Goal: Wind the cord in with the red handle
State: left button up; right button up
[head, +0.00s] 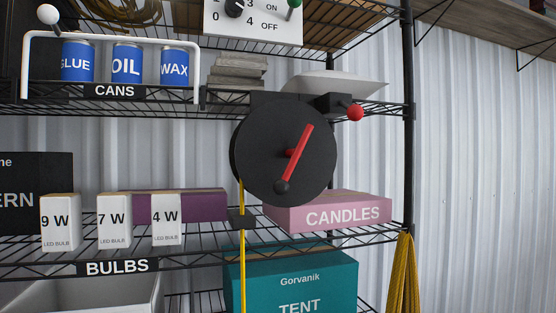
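A round black cord reel (265,140) hangs in front of the shelf rack. On its face is a red crank handle (299,148), tilted from lower left to upper right, with a dark knob (282,187) at its lower end. A lever with a red ball (355,112) sticks out at the reel's upper right. Neither of my grippers is in view.
Blue cans (127,66) stand behind a white bar (112,34). Boxed bulbs (60,222), a pink CANDLES box (335,212) and a teal TENT box (300,280) sit on lower shelves. A control panel (262,20) is above the reel. The space by the right wall looks clear.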

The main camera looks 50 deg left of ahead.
aim_at(284, 153)
jog(key=u, duration=1.25)
